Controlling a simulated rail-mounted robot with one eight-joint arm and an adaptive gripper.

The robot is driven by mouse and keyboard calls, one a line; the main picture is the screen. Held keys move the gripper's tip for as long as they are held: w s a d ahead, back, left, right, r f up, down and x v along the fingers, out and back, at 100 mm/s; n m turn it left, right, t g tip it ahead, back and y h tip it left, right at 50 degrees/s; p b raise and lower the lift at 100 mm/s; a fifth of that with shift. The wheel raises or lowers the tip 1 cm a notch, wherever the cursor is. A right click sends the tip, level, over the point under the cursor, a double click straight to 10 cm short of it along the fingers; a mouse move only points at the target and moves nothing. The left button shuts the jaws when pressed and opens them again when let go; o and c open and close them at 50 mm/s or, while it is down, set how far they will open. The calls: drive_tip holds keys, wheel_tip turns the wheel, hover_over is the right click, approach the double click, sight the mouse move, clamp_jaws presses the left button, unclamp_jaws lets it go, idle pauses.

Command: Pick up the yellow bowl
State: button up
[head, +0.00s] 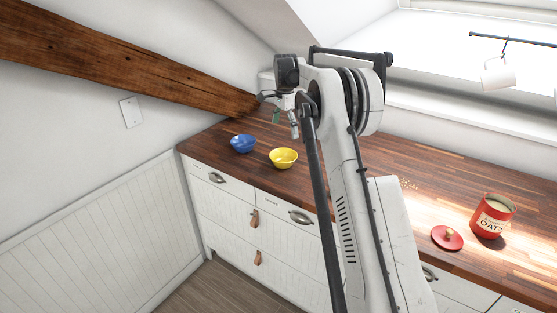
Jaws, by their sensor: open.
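The yellow bowl (283,158) sits upright on the wooden countertop (232,165), near its front edge at the left. My gripper (286,124) is above and behind the bowl in the picture, apart from it. It is open, and no object shows between its fingers. My arm rises from the bottom of the view and hides part of the counter to the right of the bowl.
A blue bowl (243,144) stands just left of the yellow bowl. A red oats tin (493,215) and its red lid (447,238) are at the right. A wooden beam (110,66) slopes down to the counter's back left. A white mug (497,73) hangs from a rail.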

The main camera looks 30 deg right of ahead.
approach(283, 156)
drive_tip(key=s+f, duration=0.1)
drive_tip(key=s+a+f, duration=0.1)
drive_tip(key=s, duration=0.1)
drive_tip(key=shift+f, duration=0.2)
drive_tip(key=shift+s+a+f+p, duration=0.15)
drive_tip(key=shift+f+p, duration=0.25)
drive_tip(key=shift+f, duration=0.95)
drive_tip(key=shift+s+a+f+p, duration=0.15)
drive_tip(key=shift+f+p, duration=0.2)
drive_tip(key=shift+f, duration=0.95)
drive_tip(key=c, duration=1.1)
drive_tip(key=shift+c, duration=0.2)
drive_tip(key=shift+r, duration=0.15)
